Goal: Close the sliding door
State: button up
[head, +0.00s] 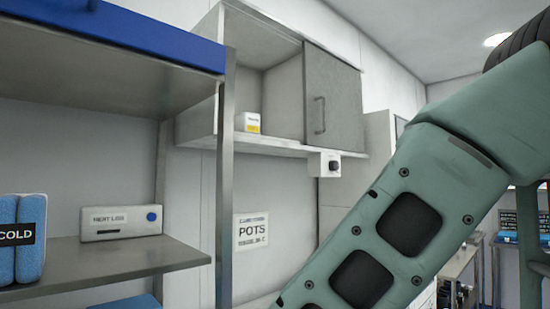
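A wall cabinet (262,38) hangs at the upper middle of the head view. Its grey sliding door (340,85), with a vertical bar handle (319,115), covers the right part of the front. The left part of the cabinet is open and shows its inside. A small white and yellow box (247,122) stands inside on the cabinet floor, near the left. My green arm crosses the right side of the view in front of the room. My gripper is out of the view.
A metal shelf unit (226,190) with a blue top stands close at the left. It holds blue "COLD" packs (22,238) and a white box with a blue knob (120,223). A small white unit (325,165) hangs under the cabinet. A "POTS" sign (250,232) is on the wall.

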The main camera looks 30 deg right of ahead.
aim_at(332, 102)
jog(key=z, duration=1.1)
